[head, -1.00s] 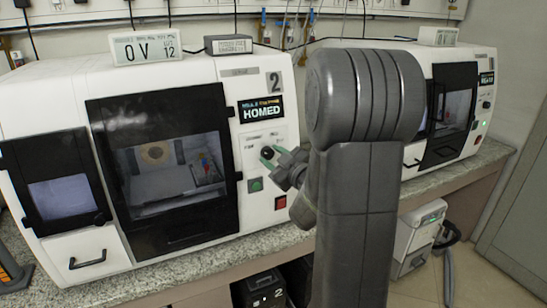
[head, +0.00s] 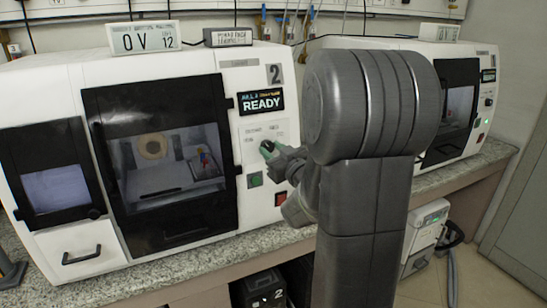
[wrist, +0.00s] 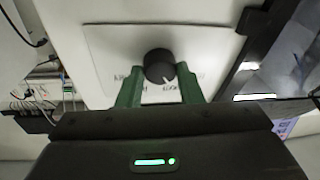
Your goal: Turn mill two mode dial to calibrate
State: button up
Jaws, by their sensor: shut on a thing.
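Mill two (head: 225,170) is the large white machine on the counter, marked "2". Its display (head: 262,102) reads READY. Its black mode dial (head: 268,146) sits on the front panel under the display, partly behind my gripper. In the wrist view the round black dial (wrist: 158,66) shows a white pointer mark, and the labels around it are mostly covered or unreadable. My gripper (head: 268,150) is at the panel with its green fingers on either side of the dial, shut on it. The fingers also show in the wrist view (wrist: 158,88).
A green button (head: 255,180) and a red switch (head: 281,198) sit just below the dial. The dark door (head: 165,160) is close on the left. Another white mill (head: 430,110) stands to the right. A display box (head: 146,38) rests on top.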

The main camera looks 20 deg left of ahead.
jog(key=shift+s+f+m+t+b, duration=0.1)
jog(key=shift+m+t+b, duration=0.5)
jog(key=shift+m, duration=1.2)
jog(key=o, duration=1)
jog(key=shift+c, duration=0.2)
jog(key=b+v, duration=0.1)
jog(key=v, duration=1.2)
jog(key=shift+s+d+r+b, duration=0.3)
jog(key=shift+r+b, duration=0.05)
jog(key=shift+b, duration=0.05)
